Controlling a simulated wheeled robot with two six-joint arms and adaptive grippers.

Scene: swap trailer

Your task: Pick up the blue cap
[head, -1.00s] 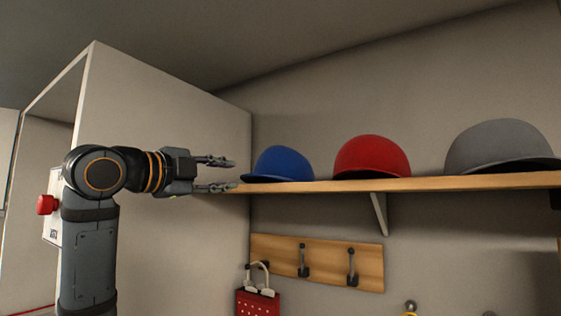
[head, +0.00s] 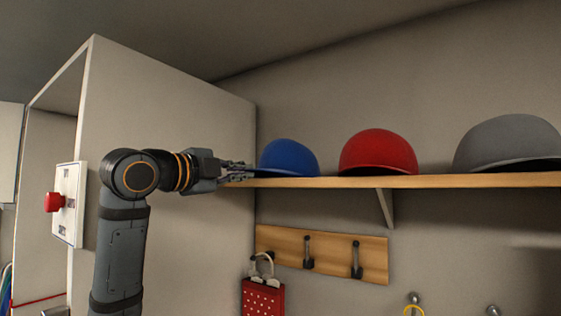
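My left gripper (head: 247,172) is at the cap's left edge, level with the brim. Its fingers are close together and overlap the brim's edge in the view. The brim's left end is hard to make out there, so I cannot tell whether the fingers are shut on it. My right gripper is not in view.
A red cap (head: 378,153) and a grey cap (head: 508,146) stand further right on the shelf. A pale cabinet (head: 165,110) stands at the left, behind my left arm.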

